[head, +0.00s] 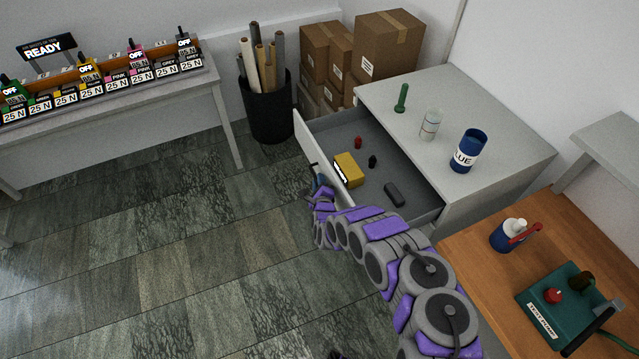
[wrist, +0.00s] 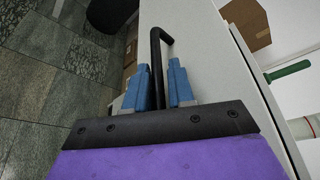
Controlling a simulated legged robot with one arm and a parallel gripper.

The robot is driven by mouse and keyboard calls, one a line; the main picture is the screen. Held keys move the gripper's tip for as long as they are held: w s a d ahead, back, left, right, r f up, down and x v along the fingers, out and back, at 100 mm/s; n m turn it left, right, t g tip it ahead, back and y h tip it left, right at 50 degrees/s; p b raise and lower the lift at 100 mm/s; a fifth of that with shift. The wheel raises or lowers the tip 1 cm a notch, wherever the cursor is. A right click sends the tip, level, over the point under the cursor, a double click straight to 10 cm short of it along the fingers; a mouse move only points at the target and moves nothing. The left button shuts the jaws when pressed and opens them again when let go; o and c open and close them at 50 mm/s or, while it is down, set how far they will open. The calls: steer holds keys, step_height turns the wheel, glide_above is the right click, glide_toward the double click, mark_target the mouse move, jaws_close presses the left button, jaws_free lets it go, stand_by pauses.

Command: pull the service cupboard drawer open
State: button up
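The service cupboard (head: 500,125) is a light grey unit right of centre in the head view. Its drawer (head: 322,158) stands well open, with its inside showing. My gripper (head: 320,183) is at the outer side of the drawer front, at the black handle (head: 314,171). In the wrist view, the blue fingers of my gripper (wrist: 160,88) lie close on both sides of the black bar handle (wrist: 157,62). They look shut on it. The handle's lower part is hidden between the fingers.
The drawer holds a yellow box (head: 350,169) and several small items. A green tool, a white jar and a blue can (head: 468,150) stand on the cupboard top. A black bin of rolls (head: 268,110) stands beyond the drawer. The tiled floor (head: 190,250) at left is clear.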

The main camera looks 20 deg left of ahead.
steer(key=shift+f, duration=0.1)
steer(key=shift+s, duration=0.2)
steer(key=p+v, duration=0.4)
steer(key=v, duration=1.3)
